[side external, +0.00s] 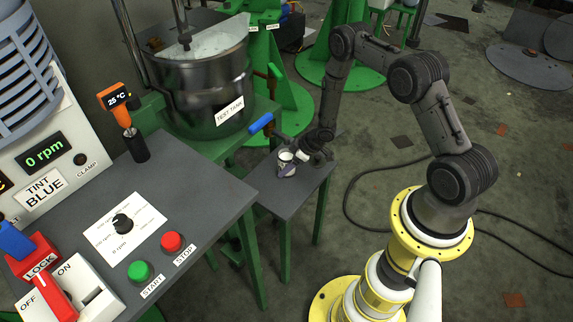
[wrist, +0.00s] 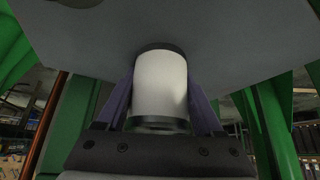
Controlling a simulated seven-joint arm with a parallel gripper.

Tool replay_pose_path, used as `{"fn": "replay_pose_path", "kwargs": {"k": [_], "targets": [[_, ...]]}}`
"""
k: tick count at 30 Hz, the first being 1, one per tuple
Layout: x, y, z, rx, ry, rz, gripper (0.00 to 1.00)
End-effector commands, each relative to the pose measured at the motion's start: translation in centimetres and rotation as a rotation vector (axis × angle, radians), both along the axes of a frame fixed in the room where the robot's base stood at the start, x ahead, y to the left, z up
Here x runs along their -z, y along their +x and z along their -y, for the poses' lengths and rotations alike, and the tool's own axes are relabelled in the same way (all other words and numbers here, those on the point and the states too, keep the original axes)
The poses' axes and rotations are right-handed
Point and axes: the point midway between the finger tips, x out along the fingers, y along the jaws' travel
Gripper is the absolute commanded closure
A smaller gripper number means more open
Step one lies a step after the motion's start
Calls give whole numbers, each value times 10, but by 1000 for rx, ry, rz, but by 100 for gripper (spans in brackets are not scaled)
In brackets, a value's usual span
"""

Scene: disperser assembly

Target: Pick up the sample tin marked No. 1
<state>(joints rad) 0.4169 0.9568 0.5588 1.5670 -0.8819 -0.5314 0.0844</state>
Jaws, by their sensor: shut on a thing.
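The sample tin (side external: 285,168) is a small pale cylinder at the small grey side table (side external: 268,196) in the side external view. In the wrist view the tin (wrist: 161,85) shows as a plain white cylinder with dark bands at both ends. My gripper (side external: 290,160) is shut on it. In the wrist view my gripper (wrist: 161,95) has one purple finger on each side of the tin. No number can be read on the tin. I cannot tell whether it touches the table.
A metal test tank (side external: 205,90) on a green stand is behind the side table. A blue-handled valve (side external: 261,123) juts out near my gripper. The control bench (side external: 185,215) with start and stop buttons is at the left. Green legs and a cable (side external: 350,205) are near the floor.

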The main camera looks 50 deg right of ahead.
Motion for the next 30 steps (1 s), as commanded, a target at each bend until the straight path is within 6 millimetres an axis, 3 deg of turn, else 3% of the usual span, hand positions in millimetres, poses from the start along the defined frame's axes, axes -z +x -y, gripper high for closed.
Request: {"fn": "replay_pose_path", "kwargs": {"k": [1, 8, 22, 30], "targets": [[0, 0, 0, 0, 0, 0, 61], [0, 0, 0, 0, 0, 0, 100], [-3, 1, 0, 0, -1, 2, 100], [-3, -12, 0, 1, 1, 1, 100]]}}
